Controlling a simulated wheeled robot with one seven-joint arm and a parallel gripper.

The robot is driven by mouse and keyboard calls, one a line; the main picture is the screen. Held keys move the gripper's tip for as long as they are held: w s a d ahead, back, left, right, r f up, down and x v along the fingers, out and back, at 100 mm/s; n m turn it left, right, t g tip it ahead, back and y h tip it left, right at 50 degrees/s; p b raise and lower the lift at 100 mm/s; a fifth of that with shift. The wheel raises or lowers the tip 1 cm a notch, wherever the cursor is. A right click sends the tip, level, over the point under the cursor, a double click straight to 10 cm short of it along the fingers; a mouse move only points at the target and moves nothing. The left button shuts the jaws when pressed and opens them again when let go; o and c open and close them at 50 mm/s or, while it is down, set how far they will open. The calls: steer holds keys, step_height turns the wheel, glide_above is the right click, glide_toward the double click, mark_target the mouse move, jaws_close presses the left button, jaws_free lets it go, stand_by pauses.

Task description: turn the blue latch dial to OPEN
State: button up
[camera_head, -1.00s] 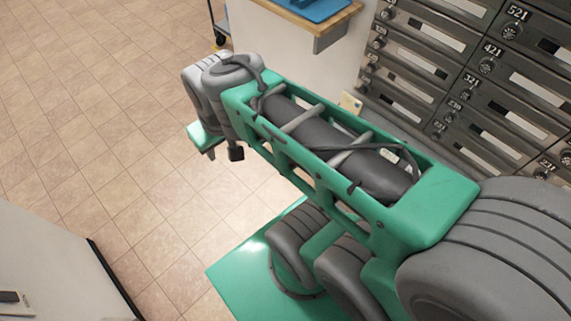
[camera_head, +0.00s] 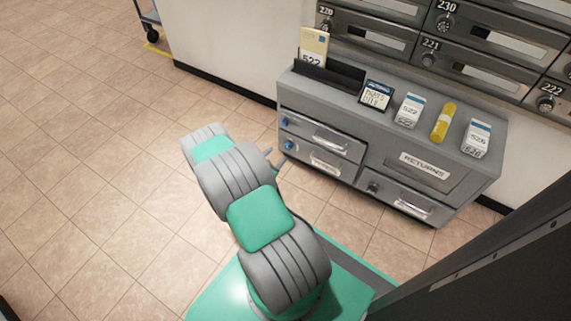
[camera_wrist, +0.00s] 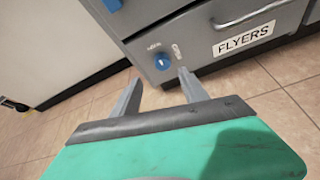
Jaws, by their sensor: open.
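A blue latch dial (camera_wrist: 162,62) with a small white mark sits on the front of a grey drawer labelled FLYERS (camera_wrist: 244,39). Two small labels stand above and to the right of the dial, too small to read surely. My gripper (camera_wrist: 160,78) is open and empty, its two fingers pointing at the drawer front just below the dial. A second blue dial (camera_wrist: 112,4) shows at the top edge of the wrist view. In the head view, the upper blue dial (camera_head: 287,122) and lower blue dial (camera_head: 288,147) sit at the cabinet's left, near my gripper (camera_head: 272,158).
The grey cabinet (camera_head: 292,93) carries a card, a sign, small boxes and a yellow tube (camera_head: 444,122) on top. A RETURNS panel (camera_head: 424,165) is on its front. Mailboxes (camera_head: 470,35) line the wall above. Tiled floor (camera_head: 90,130) at left is clear.

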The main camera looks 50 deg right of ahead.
mark_target(287, 148)
steer(key=shift+n, duration=0.3)
steer(key=b+x, duration=0.1)
steer(key=x, duration=0.1)
steer(key=b+x, duration=0.1)
steer(key=x, duration=0.2)
steer(key=b+x, duration=0.1)
steer(key=x, duration=0.2)
steer(key=shift+s+f, duration=0.3)
steer(key=shift+f, duration=0.05)
steer(key=shift+c, duration=0.2)
